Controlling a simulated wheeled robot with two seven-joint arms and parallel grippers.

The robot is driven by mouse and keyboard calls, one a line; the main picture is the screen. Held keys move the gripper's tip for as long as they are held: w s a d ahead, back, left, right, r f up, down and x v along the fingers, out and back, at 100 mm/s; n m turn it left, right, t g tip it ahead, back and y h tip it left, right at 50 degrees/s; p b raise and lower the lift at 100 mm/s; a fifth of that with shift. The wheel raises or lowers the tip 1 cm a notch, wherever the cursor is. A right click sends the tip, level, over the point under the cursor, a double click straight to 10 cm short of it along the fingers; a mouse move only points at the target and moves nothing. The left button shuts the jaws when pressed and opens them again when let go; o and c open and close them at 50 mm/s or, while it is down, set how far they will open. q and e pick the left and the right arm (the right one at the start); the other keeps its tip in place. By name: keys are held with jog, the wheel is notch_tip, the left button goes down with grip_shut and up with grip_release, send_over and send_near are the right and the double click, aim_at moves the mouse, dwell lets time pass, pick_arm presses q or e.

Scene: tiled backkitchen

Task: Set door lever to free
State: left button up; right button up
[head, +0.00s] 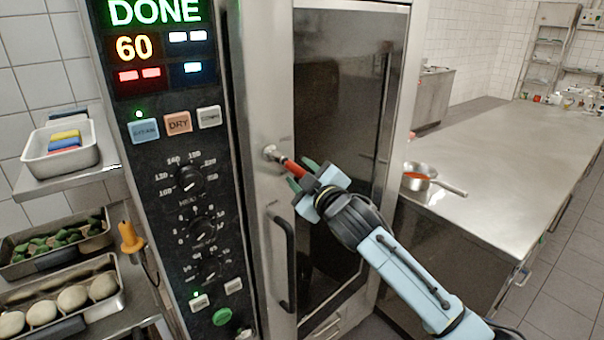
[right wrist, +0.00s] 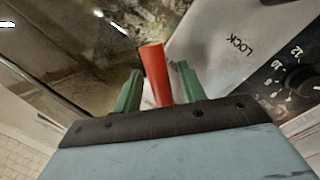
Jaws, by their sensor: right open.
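The door lever (head: 287,165) has a red grip on a round metal pivot on the oven's steel door frame. In the head view it points right and slightly down from the pivot. My right gripper (head: 302,174) is open, with its green fingers on either side of the red grip. In the right wrist view the lever (right wrist: 155,72) stands between the fingertips (right wrist: 160,85), with a gap on the left and little room on the right. I cannot tell whether it touches a finger. A LOCK label is on the steel frame; I cannot read a free label. My left gripper is out of view.
The glass oven door (head: 335,110) is shut, with a black vertical handle (head: 286,262) below the lever. The control panel (head: 165,100) reads DONE and 60. A steel counter (head: 500,150) with a saucepan (head: 417,172) stands right. Trays of food are at left.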

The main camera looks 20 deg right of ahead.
grip_shut()
dwell(0.3)
dwell(0.3)
jog(key=r+n, duration=0.1)
jog(key=n, duration=0.1)
jog(key=d+r+n+t+p, duration=0.1)
jog(key=n, duration=0.1)
jog(key=shift+w+d+r, duration=0.15)
jog(key=shift+w+d, duration=0.05)
jog(key=shift+w, duration=0.2)
jog(key=n, duration=0.1)
jog(key=r+n+y, duration=0.1)
jog(key=shift+w+d+r+n, duration=0.1)
jog(key=shift+d+r+n, duration=0.15)
jog(key=shift+n, duration=0.15)
jog(key=shift+r+n+t+y+p, duration=0.25)
jog(key=shift+r+n, duration=0.15)
jog(key=shift+n, duration=0.35)
jog(key=shift+r+n+t+y+p, duration=0.15)
jog(key=shift+r+n+t+p, duration=0.2)
jog(key=shift+n, duration=0.4)
jog(key=shift+r, duration=0.1)
grip_release()
